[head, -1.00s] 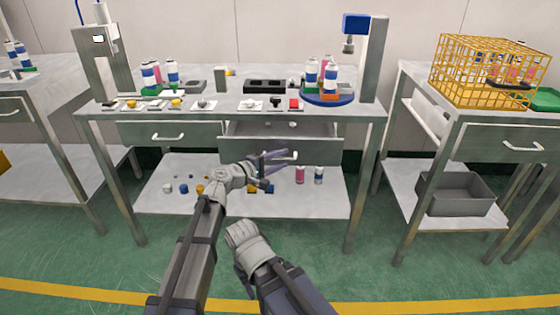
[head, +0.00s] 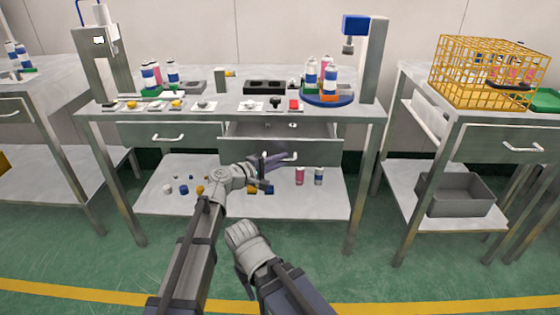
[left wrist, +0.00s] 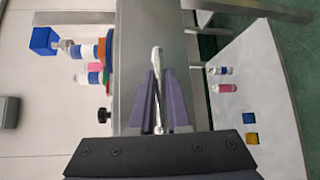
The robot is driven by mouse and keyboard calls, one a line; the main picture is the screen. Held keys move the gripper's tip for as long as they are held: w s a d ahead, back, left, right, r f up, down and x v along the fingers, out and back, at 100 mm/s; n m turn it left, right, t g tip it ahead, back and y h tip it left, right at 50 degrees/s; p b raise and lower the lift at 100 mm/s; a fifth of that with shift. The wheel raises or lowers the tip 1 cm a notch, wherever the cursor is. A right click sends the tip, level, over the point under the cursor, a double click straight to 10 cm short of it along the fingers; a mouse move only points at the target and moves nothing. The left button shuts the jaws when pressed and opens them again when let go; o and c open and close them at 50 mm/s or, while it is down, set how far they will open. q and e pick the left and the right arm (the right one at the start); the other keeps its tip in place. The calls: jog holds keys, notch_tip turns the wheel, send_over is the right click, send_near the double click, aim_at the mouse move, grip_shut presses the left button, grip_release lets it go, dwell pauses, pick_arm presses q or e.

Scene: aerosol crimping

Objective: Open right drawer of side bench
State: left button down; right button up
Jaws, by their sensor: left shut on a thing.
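The right drawer (head: 318,151) of the middle bench stands partly pulled out, and a strip of its inside shows behind its grey front. My left gripper (head: 279,160) is at the front of this drawer and shut on its bar handle (head: 291,157).
The left drawer (head: 165,134) is shut. The bench top (head: 215,113) carries cans, small parts and a blue turntable (head: 328,100). Cans and caps stand on the lower shelf (head: 300,203). Another bench with a yellow wire cage (head: 470,85) is at right. The green floor in front is clear.

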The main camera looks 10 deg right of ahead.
pick_arm(q)
jog(key=shift+s+f, duration=0.1)
dwell(0.7)
jog(key=s+a, duration=0.3)
jog(key=s, duration=0.7)
jog(key=c, duration=0.9)
grip_release()
jog(key=shift+r, duration=0.2)
